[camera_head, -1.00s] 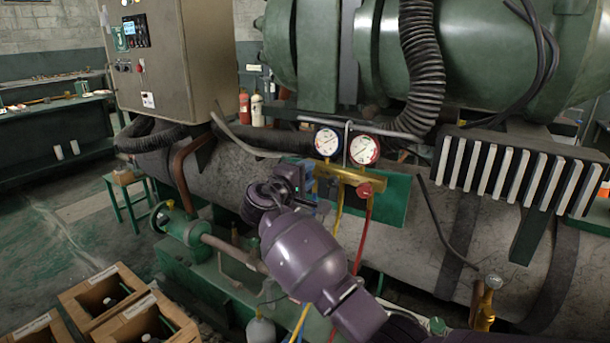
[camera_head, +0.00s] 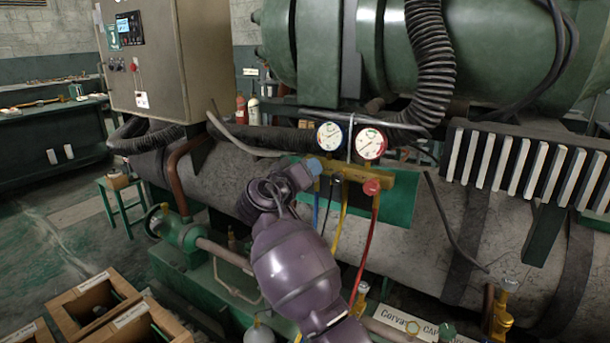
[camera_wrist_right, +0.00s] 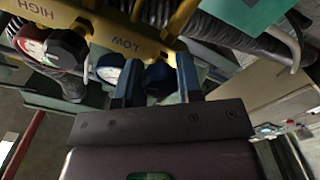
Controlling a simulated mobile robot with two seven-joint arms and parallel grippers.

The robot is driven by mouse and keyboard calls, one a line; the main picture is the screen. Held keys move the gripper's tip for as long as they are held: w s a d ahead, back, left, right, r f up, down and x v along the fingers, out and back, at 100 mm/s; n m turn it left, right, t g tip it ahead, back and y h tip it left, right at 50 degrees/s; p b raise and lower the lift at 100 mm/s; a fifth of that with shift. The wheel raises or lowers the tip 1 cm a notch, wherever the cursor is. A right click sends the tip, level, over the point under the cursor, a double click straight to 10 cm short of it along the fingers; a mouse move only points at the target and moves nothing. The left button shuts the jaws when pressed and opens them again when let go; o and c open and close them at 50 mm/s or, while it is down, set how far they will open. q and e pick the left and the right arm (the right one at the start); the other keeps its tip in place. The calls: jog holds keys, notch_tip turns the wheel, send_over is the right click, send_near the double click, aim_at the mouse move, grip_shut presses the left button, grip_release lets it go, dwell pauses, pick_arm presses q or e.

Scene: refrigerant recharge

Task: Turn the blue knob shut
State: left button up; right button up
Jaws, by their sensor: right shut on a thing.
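The yellow gauge manifold (camera_head: 345,174) hangs in front of the tank, with a blue-rimmed gauge (camera_head: 330,136) and a red-rimmed gauge (camera_head: 370,143) above it. My right gripper (camera_head: 312,170) is at the manifold's left end, where the blue knob is mostly hidden in the head view. In the right wrist view, the blue knob (camera_wrist_right: 160,78) sits between the two fingers of my right gripper (camera_wrist_right: 159,75), below the word LOW. The gripper is shut on it. The knob's turn angle cannot be told. The left gripper is not in view.
A red knob (camera_head: 372,187) sits at the manifold's right end. Yellow, red and blue hoses hang below the manifold. A grey control cabinet (camera_head: 150,60) stands at the left, and a finned block (camera_head: 530,165) is at the right. Wooden crates (camera_head: 95,300) stand at lower left.

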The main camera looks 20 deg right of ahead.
jog(key=shift+f+m+b, duration=0.25)
jog(key=shift+m+b, duration=0.05)
jog(key=shift+m, duration=0.5)
jog(key=shift+r+m, duration=0.1)
jog(key=shift+m, duration=0.2)
jog(key=shift+r, duration=0.1)
jog(key=o, duration=0.9)
